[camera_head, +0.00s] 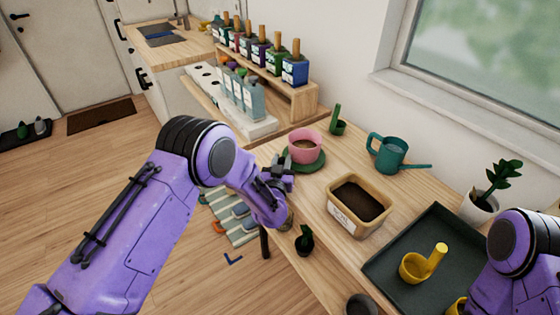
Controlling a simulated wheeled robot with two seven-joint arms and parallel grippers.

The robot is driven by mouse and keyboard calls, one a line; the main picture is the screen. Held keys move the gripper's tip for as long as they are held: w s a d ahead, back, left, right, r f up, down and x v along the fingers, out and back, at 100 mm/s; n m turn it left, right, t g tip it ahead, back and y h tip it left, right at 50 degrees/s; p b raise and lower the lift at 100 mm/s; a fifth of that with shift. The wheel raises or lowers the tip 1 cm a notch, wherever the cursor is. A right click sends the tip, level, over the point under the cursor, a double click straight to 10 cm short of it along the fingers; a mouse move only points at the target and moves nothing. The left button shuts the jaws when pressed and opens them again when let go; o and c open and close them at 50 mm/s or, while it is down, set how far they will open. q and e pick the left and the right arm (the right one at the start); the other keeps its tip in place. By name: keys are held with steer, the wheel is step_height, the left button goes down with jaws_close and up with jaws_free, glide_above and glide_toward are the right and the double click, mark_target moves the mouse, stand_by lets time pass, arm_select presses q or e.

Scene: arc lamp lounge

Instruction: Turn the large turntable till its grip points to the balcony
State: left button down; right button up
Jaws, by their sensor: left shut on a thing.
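A dark green round turntable (316,165) lies on the wooden table, with a pink pot (305,146) of brown soil on top. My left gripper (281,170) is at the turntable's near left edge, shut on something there. This looks like the turntable's grip, but my fingers hide it, so its exact direction cannot be told. My right arm comes in at the lower right, and its gripper is out of view. No balcony can be made out for certain; a window (490,65) shows at the upper right.
A soil-filled tan box (341,217), a teal watering can (388,154) and a green scoop-like piece (338,126) stand near the turntable. A dark tray (440,233) holds a yellow scoop (413,268). Bottles on a wooden rack (303,101) stand behind.

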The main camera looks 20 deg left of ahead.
arm_select(q)
steer(key=shift+s+d+f, duration=0.1)
steer(key=shift+s+d, duration=0.05)
steer(key=shift+d, duration=0.1)
steer(key=c, duration=1)
jaws_free()
steer(key=shift+s, duration=0.4)
steer(key=shift+s+d+b, duration=0.2)
steer(key=shift+s+b, duration=0.1)
steer(key=shift+s, duration=1.3)
steer(key=shift+s+d+b, duration=0.25)
steer(key=shift+s+b, duration=0.05)
steer(key=shift+s, duration=1.35)
steer(key=shift+s+d+b, duration=0.2)
steer(key=shift+s+b, duration=0.1)
steer(key=shift+s, duration=1.3)
